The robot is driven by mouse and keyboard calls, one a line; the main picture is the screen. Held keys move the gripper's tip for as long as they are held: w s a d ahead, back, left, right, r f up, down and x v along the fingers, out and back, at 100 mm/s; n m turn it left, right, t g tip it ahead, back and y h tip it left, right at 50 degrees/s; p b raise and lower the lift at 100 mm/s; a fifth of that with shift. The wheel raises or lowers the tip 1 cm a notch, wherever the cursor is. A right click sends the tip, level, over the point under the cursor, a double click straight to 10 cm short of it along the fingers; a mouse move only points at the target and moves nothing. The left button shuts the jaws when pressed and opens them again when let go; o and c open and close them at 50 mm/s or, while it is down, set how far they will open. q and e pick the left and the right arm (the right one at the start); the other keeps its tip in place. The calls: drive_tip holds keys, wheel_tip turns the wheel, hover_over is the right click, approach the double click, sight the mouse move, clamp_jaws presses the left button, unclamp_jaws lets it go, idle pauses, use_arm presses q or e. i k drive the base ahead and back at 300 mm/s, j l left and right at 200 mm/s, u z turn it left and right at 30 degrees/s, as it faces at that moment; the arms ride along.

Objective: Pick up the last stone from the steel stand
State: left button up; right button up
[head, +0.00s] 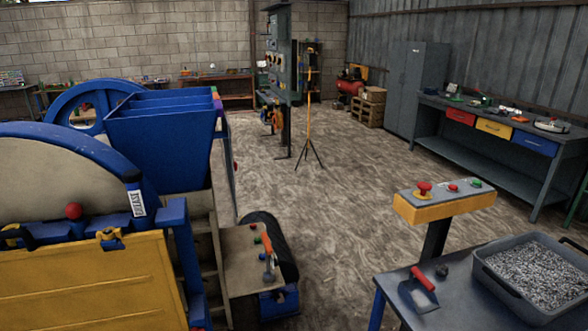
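The steel stand (388,284) is a grey-topped table with blue legs at the lower right. A small dark lump (441,270), which looks like the stone, lies on its top. It sits just left of a grey tray (492,283) full of grey gravel and just behind a dark tool with a red handle (422,279). I see no other loose stone on the bare part of the top. Neither of my grippers can be made out in this view.
A yellow control box (445,205) with red and green buttons stands on a post behind the stand. The blue and yellow crusher (160,130) fills the left. A low bench (240,265) with tools is beside it. The middle floor is open, with a tripod (309,150) farther back.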

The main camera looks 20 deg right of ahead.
sight(442, 270)
drive_tip(key=k+l+z, duration=0.1)
drive_tip(key=z, duration=1.55)
drive_tip(key=i+j+z, duration=0.2)
drive_tip(key=z, duration=0.15)
drive_tip(key=i+j+z, duration=0.15)
drive_tip(key=j+z, duration=0.25)
drive_tip(key=i+j+z, duration=0.1)
drive_tip(key=j+z, duration=0.25)
